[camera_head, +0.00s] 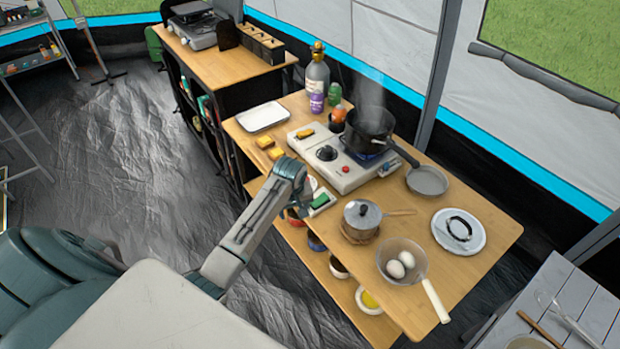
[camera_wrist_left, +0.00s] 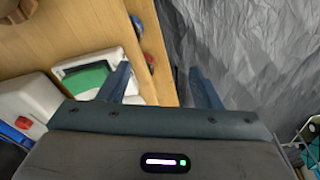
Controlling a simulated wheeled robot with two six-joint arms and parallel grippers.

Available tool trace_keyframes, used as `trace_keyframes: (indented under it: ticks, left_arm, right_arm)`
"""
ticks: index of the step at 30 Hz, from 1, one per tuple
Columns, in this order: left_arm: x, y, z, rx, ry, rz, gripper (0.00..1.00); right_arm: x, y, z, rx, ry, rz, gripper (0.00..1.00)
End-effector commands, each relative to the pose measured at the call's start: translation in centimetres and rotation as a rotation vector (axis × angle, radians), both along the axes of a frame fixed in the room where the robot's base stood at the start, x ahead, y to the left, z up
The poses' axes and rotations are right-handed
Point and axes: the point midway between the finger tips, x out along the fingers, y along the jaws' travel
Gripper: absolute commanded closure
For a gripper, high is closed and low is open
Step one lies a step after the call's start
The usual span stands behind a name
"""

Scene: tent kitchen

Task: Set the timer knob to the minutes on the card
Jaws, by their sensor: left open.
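A black round knob (camera_head: 327,153) sits on the front of the white stove unit (camera_head: 344,182), near a red button (camera_head: 345,169). I cannot tell its pointer setting or whether it is the timer knob. I cannot make out a card with minutes. The stove corner with the red button (camera_wrist_left: 24,123) also shows in the left wrist view. My left gripper (camera_head: 299,212) is at the table's front edge, just in front of the stove. Its fingers (camera_wrist_left: 162,88) are apart and empty, beside a white tray with a green pad (camera_wrist_left: 82,78). My right gripper is not in view.
A steaming black pot (camera_head: 369,130) stands on the burner, with a grey pan (camera_head: 427,181) to its right. A white tray (camera_head: 263,116) lies at the left.

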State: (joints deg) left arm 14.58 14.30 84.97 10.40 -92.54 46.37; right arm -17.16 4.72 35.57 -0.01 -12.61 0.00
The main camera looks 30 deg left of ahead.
Motion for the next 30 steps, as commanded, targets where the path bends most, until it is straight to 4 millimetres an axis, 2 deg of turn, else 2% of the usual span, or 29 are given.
trace_keyframes:
  ticks: [8,12,15,18,23,26,30]
  left_arm:
    - [5.4,2.3,4.7,-0.042,0.011,0.204,0.42]
    - [8.9,4.0,8.1,-0.080,0.026,0.363,0.42]
    - [10.6,4.9,10.1,-0.103,0.037,0.456,0.42]
    - [11.5,5.4,11.3,-0.119,0.046,0.510,0.42]
    - [11.9,5.6,11.2,-0.126,0.052,0.537,0.42]
    - [11.9,5.5,10.0,-0.126,0.054,0.536,0.42]
    - [12.0,5.5,7.3,-0.125,0.055,0.534,0.42]
  right_arm:
    - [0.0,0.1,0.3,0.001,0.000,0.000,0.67]
    - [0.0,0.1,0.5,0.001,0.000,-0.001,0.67]
    - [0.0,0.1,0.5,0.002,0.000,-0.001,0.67]
    - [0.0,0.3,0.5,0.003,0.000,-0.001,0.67]
    - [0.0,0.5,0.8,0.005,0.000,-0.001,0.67]
    - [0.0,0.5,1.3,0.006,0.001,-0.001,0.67]
    - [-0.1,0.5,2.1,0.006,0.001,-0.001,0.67]
